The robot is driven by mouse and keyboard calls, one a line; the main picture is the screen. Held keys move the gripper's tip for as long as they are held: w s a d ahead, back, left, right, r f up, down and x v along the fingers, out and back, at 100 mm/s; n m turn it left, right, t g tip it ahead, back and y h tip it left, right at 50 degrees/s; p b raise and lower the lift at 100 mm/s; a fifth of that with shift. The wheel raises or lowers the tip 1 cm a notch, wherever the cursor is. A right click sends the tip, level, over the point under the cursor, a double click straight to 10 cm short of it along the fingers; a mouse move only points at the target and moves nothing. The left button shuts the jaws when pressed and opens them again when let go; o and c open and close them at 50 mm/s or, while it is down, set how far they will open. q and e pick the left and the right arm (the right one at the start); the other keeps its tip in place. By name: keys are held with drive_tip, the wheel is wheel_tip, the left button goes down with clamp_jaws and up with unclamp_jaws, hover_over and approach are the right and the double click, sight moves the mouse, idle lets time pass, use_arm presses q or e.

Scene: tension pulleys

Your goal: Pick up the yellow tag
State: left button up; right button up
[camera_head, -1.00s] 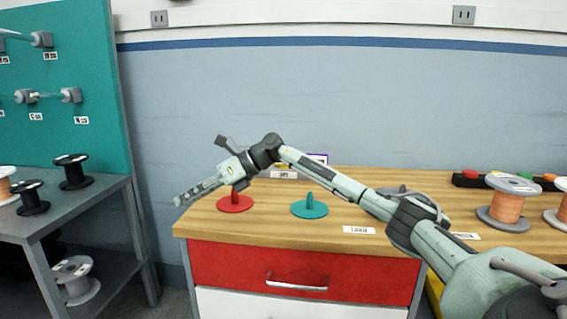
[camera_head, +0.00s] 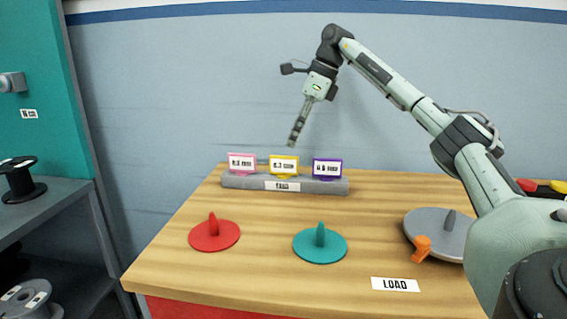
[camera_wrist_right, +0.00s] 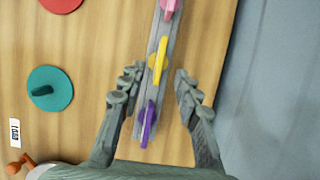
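The yellow tag (camera_head: 284,159) stands upright in the middle of a grey holder (camera_head: 236,181) at the back of the wooden table, between a pink tag (camera_head: 242,158) and a purple tag (camera_head: 327,162). My right gripper (camera_head: 294,140) points down above the holder, apart from the tags. In the right wrist view, its two fingers (camera_wrist_right: 159,74) are spread open and empty on either side of the holder. There the yellow tag (camera_wrist_right: 158,57) shows edge-on, just ahead of the gap between the fingertips, and the purple tag (camera_wrist_right: 148,120) lies closer in. My left gripper is not in view.
A red disc (camera_head: 214,238) and a teal disc (camera_head: 320,247), each with an upright handle, lie in front of the holder. A grey disc (camera_head: 440,225) and an orange peg (camera_head: 422,248) are at the right. The wall is close behind the table.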

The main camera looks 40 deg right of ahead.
sight(284, 159)
drive_tip(key=shift+w+f, duration=0.1)
drive_tip(key=shift+f, duration=0.25)
drive_tip(key=x, duration=0.6)
drive_tip(key=shift+f+b, duration=0.25)
drive_tip(key=shift+b, duration=0.15)
drive_tip(key=shift+w+a+f, duration=0.1)
drive_tip(key=shift+a+f, duration=0.05)
drive_tip(key=shift+f, duration=0.05)
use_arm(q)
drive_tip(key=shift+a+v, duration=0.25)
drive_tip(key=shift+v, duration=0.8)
use_arm(e)
drive_tip(key=shift+c, duration=0.3)
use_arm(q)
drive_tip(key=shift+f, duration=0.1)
use_arm(e)
clamp_jaws()
